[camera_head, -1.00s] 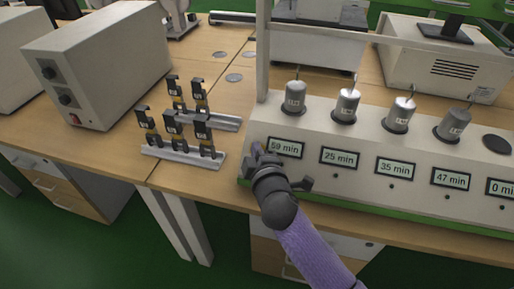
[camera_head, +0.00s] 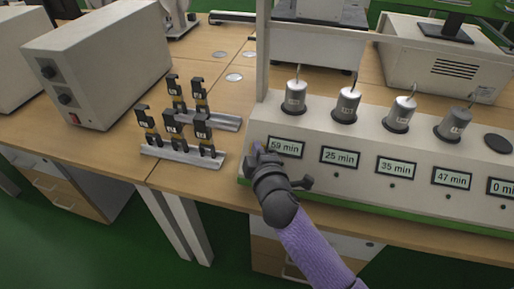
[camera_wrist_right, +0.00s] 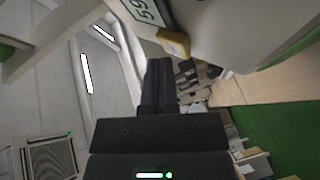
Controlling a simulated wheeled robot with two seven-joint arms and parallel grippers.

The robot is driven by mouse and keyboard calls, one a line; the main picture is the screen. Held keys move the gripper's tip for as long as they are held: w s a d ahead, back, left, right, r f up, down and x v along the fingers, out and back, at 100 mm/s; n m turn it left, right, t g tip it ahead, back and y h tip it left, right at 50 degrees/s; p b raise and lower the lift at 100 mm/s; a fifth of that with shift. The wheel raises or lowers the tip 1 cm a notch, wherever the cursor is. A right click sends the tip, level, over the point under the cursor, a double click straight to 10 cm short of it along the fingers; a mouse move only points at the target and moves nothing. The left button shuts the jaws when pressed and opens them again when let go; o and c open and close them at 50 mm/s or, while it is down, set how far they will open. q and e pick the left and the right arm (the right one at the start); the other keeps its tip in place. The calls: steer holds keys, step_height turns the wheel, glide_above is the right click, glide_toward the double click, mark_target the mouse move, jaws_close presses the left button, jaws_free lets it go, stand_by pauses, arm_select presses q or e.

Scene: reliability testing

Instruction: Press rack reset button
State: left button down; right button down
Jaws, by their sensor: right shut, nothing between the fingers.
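The white rack (camera_head: 330,160) stands on the bench at the right and holds several metal canisters in its top. Its front has a row of displays, the leftmost reading 59 min (camera_head: 286,147). In the right wrist view a small yellow button (camera_wrist_right: 173,42) sticks out of the rack face beside that display. In the head view my right gripper (camera_head: 257,151) is at the rack's left front end, just left of the 59 min display, and covers most of that spot. Its fingers (camera_wrist_right: 158,68) are shut and empty, with the tips close to the button; contact cannot be told. My left gripper is out of view.
A stand with several small black modules (camera_head: 180,130) sits left of the rack. A beige instrument box (camera_head: 100,65) is further left. A clear strip of bench lies between module stand and rack. A post and rail rise behind the rack.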

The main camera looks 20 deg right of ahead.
steer(key=shift+w+d+f, duration=0.15)
steer(key=shift+w+f, duration=0.05)
steer(key=shift+f, duration=0.15)
stand_by(0.7)
steer(key=shift+r, duration=0.15)
steer(key=shift+s+a+r+p, duration=0.3)
steer(key=shift+s+r+p, duration=0.15)
steer(key=shift+r+p, duration=0.05)
stand_by(0.3)
steer(key=s+r+p, duration=0.1)
steer(key=s+a+r+p, duration=0.1)
steer(key=a+r+p, duration=0.1)
steer(key=p, duration=0.1)
steer(key=shift+s+r, duration=0.35)
steer(key=shift+s, duration=0.05)
stand_by(0.5)
